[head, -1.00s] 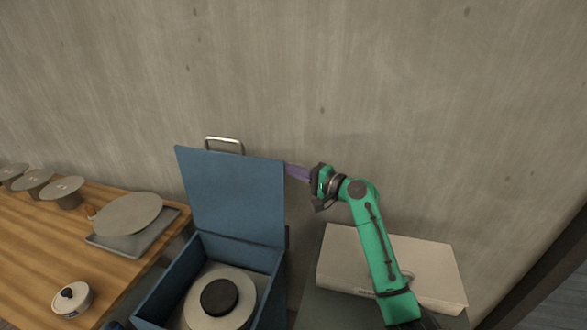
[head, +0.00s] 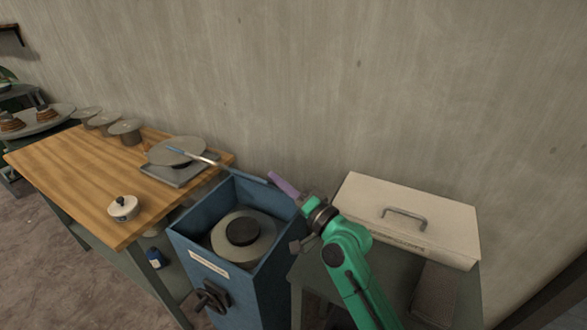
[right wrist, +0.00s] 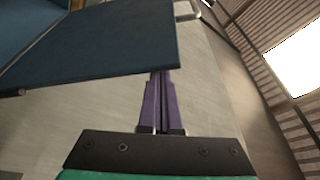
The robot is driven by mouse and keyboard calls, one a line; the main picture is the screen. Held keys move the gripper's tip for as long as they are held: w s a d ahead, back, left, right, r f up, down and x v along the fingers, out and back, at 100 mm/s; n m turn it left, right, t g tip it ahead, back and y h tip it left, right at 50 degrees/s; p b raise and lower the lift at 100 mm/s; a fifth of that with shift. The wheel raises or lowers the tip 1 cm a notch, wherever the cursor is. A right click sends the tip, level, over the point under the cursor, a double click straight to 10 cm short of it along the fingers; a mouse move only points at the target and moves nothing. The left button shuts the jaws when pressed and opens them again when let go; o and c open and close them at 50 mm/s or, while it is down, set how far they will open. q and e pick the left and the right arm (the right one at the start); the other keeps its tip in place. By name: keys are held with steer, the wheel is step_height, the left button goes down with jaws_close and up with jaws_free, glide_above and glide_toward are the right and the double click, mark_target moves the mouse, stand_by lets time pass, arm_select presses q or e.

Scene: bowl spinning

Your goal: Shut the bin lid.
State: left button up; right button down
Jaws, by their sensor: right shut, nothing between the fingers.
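The blue bin (head: 240,285) stands in the lower middle of the head view, with its top uncovered and a dark round object on a pale disc visible inside. The lid is a flat blue panel in the right wrist view (right wrist: 105,55), with a metal handle (right wrist: 190,8) past its far edge. In the head view I cannot clearly make out the lid. My right gripper (head: 271,177) has its purple fingers shut and empty beside the bin's back right corner. In the wrist view the fingertips (right wrist: 160,75) meet the lid's near edge; I cannot tell whether they touch. My left gripper is out of view.
A wooden table (head: 70,180) on the left holds a white lidded pot (head: 123,208), grey discs and a tray (head: 172,175). A thin blue-and-white stick (head: 192,155) shows across the plate there. A pale box with a handle (head: 405,215) stands right of my arm. The wall is behind.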

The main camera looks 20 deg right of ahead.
steer(key=shift+s+a+f+b, duration=0.2)
steer(key=shift+s+a+f, duration=0.3)
steer(key=shift+f, duration=0.25)
steer(key=shift+s+a+f+b, duration=0.15)
steer(key=shift+s+a+f, duration=0.35)
steer(key=shift+f, duration=0.2)
